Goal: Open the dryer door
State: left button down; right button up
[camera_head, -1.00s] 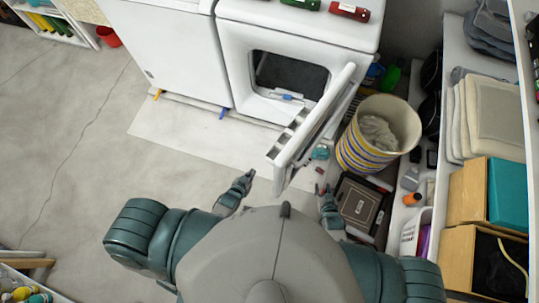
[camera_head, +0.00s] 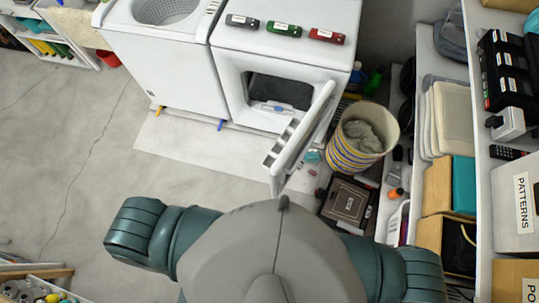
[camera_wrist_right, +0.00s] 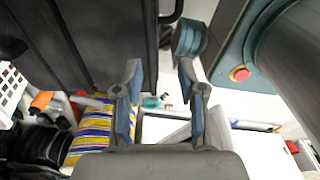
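The white dryer (camera_head: 235,62) stands at the upper middle of the head view, beside a white washer (camera_head: 160,65). Its door (camera_head: 295,145) stands swung wide open toward me, on the right side of the dark opening (camera_head: 278,92). My right gripper (camera_wrist_right: 160,75) shows in the right wrist view with its two fingers apart and nothing between them. White surfaces lie beyond its fingers there; I cannot tell which part is the door. My left gripper is not in view, and in the head view my body hides both hands.
A striped basket (camera_head: 345,157) with cloth stands right of the door; its stripes show in the wrist view (camera_wrist_right: 92,125). A dark box (camera_head: 347,203) lies on the floor in front of it. Shelving (camera_head: 480,150) lines the right. The floor (camera_head: 70,160) at left is clear.

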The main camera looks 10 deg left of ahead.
aim_at(282, 161)
jog(key=k+j+z, duration=0.15)
jog(key=z, duration=0.25)
jog(key=k+j+z, duration=0.2)
jog(key=z, duration=0.2)
jog(key=k+z, duration=0.2)
jog(key=z, duration=0.2)
